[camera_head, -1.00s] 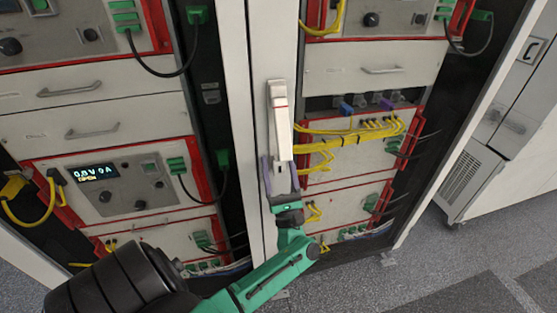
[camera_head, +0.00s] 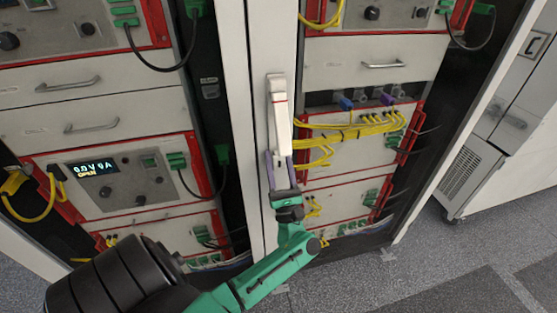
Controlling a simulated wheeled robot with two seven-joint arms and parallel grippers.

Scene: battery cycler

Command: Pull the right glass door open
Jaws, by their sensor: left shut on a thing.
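The right glass door's white handle (camera_head: 281,118) with a red line stands upright on the pale frame between the two cabinet bays. The clear pane is hard to make out, and the door looks closed or nearly so. My left gripper (camera_head: 279,161), with purple fingers, is shut on the lower end of the handle, one finger on each side. Its green wrist comes up from below. My right gripper is not in view.
The right bay (camera_head: 345,185) holds red-edged modules and yellow cables. The left bay (camera_head: 120,178) holds drawers and a lit display. A pale cabinet (camera_head: 472,178) stands at the far right. Grey floor (camera_head: 420,265) is free at the lower right.

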